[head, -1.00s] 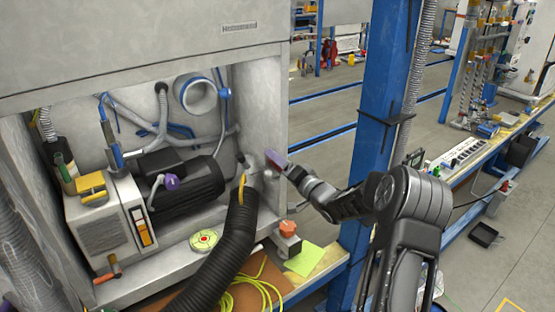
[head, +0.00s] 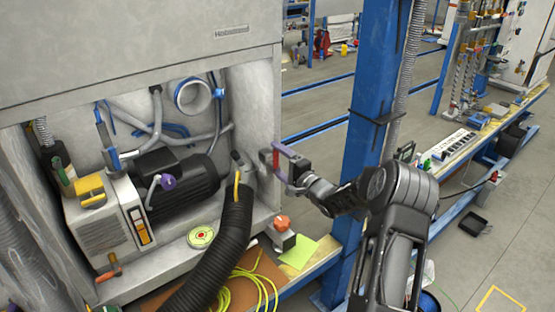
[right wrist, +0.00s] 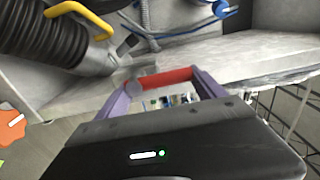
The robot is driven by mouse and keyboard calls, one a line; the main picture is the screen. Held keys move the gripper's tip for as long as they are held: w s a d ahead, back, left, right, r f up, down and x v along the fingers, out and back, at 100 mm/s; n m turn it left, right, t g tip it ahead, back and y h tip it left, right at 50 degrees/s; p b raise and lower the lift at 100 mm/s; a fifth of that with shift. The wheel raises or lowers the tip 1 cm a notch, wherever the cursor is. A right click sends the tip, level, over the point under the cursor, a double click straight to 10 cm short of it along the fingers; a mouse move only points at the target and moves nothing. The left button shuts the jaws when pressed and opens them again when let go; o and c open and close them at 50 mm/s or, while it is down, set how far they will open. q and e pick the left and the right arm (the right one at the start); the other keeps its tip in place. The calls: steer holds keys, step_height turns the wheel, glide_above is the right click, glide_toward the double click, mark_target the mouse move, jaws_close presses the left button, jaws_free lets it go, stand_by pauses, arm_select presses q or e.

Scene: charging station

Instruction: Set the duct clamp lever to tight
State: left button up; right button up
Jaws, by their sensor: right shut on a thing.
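The black ribbed duct (head: 222,245) rises to a grey fitting at the right side of the cabinet bay. A yellow curved lever (head: 237,188) is at its upper end; it also shows in the right wrist view (right wrist: 82,17) at the hose end. My right gripper (head: 277,157) is at the cabinet's right front edge, right of the lever and apart from it. Its purple fingers (right wrist: 165,88) are shut on a red bar (right wrist: 165,77). What the bar belongs to is hidden. My left gripper is not in view.
A box with an orange knob (head: 282,223) and a green note (head: 298,252) lie below my right gripper. A blue post (head: 365,135) stands close behind my right arm. A black motor (head: 185,185) and a grey unit (head: 105,225) fill the bay's left.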

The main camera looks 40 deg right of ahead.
steer(key=o, duration=2.1)
steer(key=shift+c, duration=0.2)
steer(key=s+b, duration=0.1)
steer(key=s, duration=0.6)
steer(key=shift+s, duration=0.4)
